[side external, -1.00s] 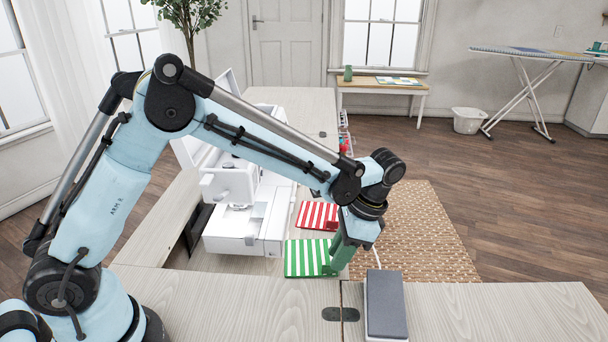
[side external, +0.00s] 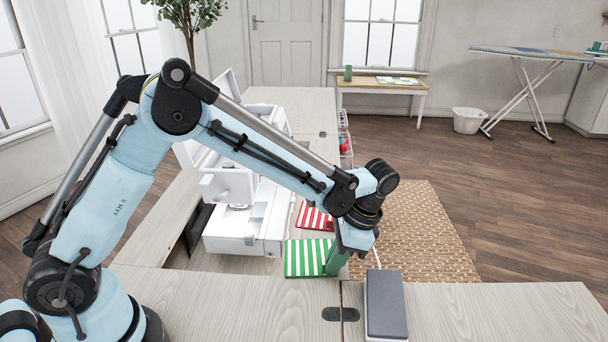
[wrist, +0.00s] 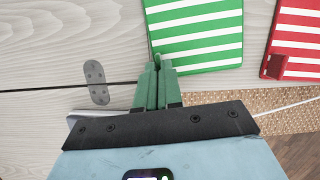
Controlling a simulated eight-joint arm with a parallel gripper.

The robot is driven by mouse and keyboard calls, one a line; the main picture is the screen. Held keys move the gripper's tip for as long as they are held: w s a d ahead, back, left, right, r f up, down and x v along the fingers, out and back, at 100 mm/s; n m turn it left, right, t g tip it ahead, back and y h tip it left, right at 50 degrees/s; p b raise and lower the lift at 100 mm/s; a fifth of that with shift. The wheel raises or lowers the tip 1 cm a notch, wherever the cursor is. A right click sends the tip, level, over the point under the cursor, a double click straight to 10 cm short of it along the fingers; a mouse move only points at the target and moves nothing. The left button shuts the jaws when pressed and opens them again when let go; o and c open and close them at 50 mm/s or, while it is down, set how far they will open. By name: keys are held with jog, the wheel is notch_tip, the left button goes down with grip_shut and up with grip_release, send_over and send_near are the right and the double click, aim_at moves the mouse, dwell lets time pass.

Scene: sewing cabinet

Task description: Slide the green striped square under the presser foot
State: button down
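The green striped square (side external: 304,258) lies flat on the cabinet top in front of the sewing machine (side external: 230,240). It also shows in the wrist view (wrist: 205,38). My gripper (side external: 332,270) points down at the square's near right corner. In the wrist view my gripper (wrist: 157,62) has its green fingers close together at the square's corner, apparently shut on its small tab, which the fingers mostly hide. The presser foot area (side external: 238,206) is under the machine's head, left of and beyond the square; the foot itself is too small to make out.
A red striped square (side external: 312,215) with a raised red tab (wrist: 275,67) lies just beyond the green one. A dark grey pedal-like block (side external: 385,300) sits at the right on the near tabletop. A metal hinge plate (wrist: 96,82) spans the table seam.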

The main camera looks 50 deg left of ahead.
jog(key=shift+r, duration=2.5)
jog(key=shift+m, duration=0.5)
jog(key=w+a, duration=0.1)
jog(key=a, duration=0.7)
jog(key=w+a, duration=0.1)
jog(key=a, duration=0.4)
jog(key=shift+w+f, duration=0.25)
jog(key=shift+w, duration=0.05)
jog(key=shift+s+a+f, duration=0.45)
jog(key=shift+a+f, duration=0.15)
jog(key=shift+f, duration=0.15)
jog(key=shift+s+a+f, duration=0.45)
jog(key=shift+a+f, duration=0.15)
jog(key=shift+f, duration=0.15)
jog(key=shift+s+a+f, duration=0.25)
jog(key=shift+f, duration=0.3)
jog(key=shift+s+a, duration=0.25)
jog(key=shift+s+a, duration=0.45)
